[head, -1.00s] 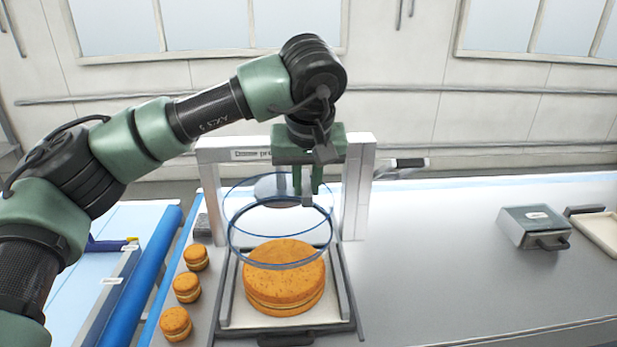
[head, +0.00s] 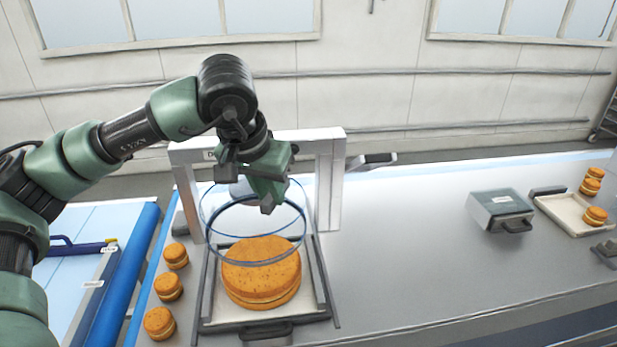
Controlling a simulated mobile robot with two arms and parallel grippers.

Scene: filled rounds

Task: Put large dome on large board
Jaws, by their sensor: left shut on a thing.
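The large dome (head: 232,217) is clear with blue rims. My left gripper (head: 266,207) is shut on it from above. The dome hangs in front of the white arch, and its lower rim overlaps the back part of a large filled round (head: 262,268) in the view. It seems to be held above the round. The round sits on a pale board (head: 219,309) inside a dark-edged frame; I cannot tell whether this is the large board. The jaws' grip is partly hidden by the gripper body. My right gripper is out of view.
A white arch (head: 329,190) stands behind the round. Several small filled rounds (head: 168,288) line the left counter edge. A grey box (head: 500,210) and a pale tray (head: 562,218) with small rounds are at right. The counter (head: 410,260) between is clear.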

